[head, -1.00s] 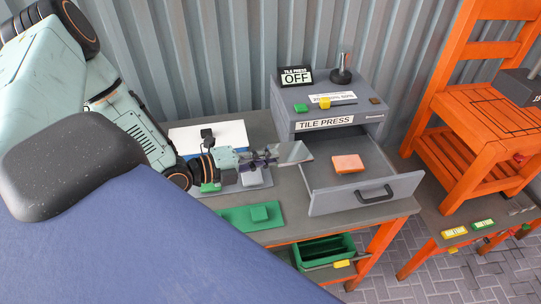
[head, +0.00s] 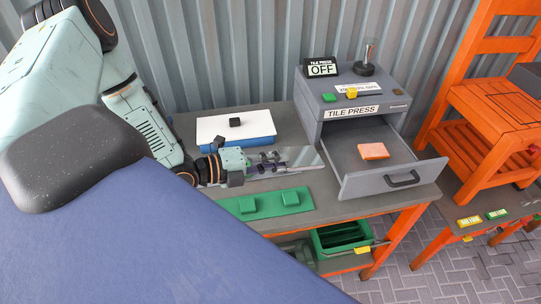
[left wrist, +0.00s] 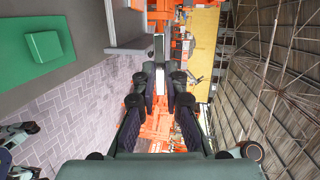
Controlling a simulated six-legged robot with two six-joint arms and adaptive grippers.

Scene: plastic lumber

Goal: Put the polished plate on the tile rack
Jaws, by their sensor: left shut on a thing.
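The polished plate (head: 306,159) is a thin, mirror-like sheet. My left gripper (head: 275,163) is shut on its left end, and the plate juts to the right, over the table beside the open drawer. In the left wrist view, my left gripper (left wrist: 160,78) has its fingertips close together, with a thin strip between them that looks like the plate seen edge-on. A green board (head: 268,207) with green blocks on it lies in front of the gripper. I cannot tell for certain which thing is the tile rack. My right gripper is not in view.
The tile press (head: 350,104) stands behind and right, its sign reading OFF. Its open drawer (head: 385,183) holds an orange tile (head: 373,151). A white-topped blue book (head: 245,126) lies behind my gripper. A green bin (head: 345,237) hangs below the table. An orange chair (head: 490,105) stands at right.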

